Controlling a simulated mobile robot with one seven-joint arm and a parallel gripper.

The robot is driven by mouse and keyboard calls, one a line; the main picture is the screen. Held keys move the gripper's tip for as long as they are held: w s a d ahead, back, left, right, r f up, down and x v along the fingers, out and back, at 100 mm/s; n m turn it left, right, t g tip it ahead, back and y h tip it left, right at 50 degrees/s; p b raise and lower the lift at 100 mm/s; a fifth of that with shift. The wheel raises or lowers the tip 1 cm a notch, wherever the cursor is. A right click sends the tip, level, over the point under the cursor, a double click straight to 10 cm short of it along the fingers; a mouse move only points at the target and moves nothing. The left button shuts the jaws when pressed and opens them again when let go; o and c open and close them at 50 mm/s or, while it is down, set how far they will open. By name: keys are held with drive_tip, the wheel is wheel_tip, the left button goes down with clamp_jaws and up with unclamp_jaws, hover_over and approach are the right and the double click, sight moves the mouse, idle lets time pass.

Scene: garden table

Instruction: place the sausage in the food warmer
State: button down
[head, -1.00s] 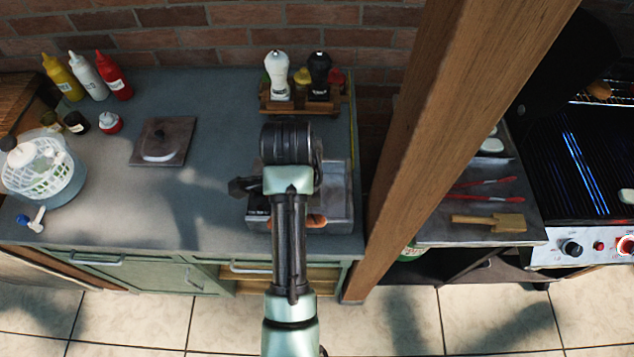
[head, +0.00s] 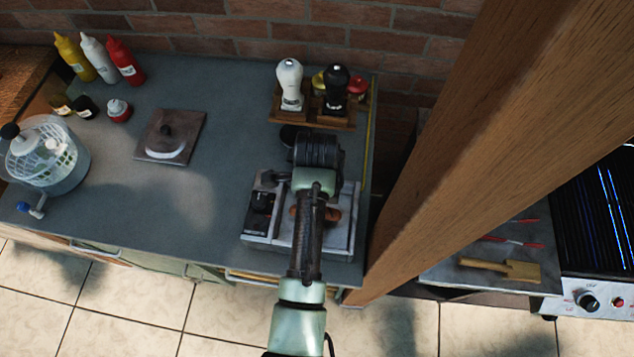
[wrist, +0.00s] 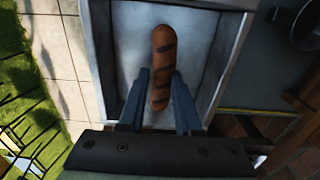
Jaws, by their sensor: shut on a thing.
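The sausage (wrist: 163,65) is brown with dark grill stripes. In the wrist view it lies between the two fingers of my gripper (wrist: 160,90), which is shut on it. The food warmer is an open metal box with a bare metal floor (wrist: 130,45) behind the sausage. In the head view the food warmer (head: 351,222) stands at the counter's right front, and part of the sausage (head: 332,215) shows over its basin beside my arm. My arm hides the fingers there. I cannot tell whether the sausage touches the floor.
A square metal lid with a knob (head: 168,137) lies on the counter left of the warmer. A rack with white and black shakers (head: 312,112) stands behind it. A wooden post (head: 470,140) rises close on the right. The counter between lid and warmer is clear.

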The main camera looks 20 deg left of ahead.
drive_tip(key=shift+f, duration=1.3)
drive_tip(key=shift+f, duration=0.2)
drive_tip(key=c, duration=0.6)
unclamp_jaws()
drive_tip(key=shift+r, duration=0.1)
wheel_tip(320, 180, up, 11)
drive_tip(key=shift+r, duration=0.1)
drive_tip(key=shift+r+p, duration=0.55)
drive_tip(key=shift+r, duration=0.05)
drive_tip(key=shift+w+f, duration=0.1)
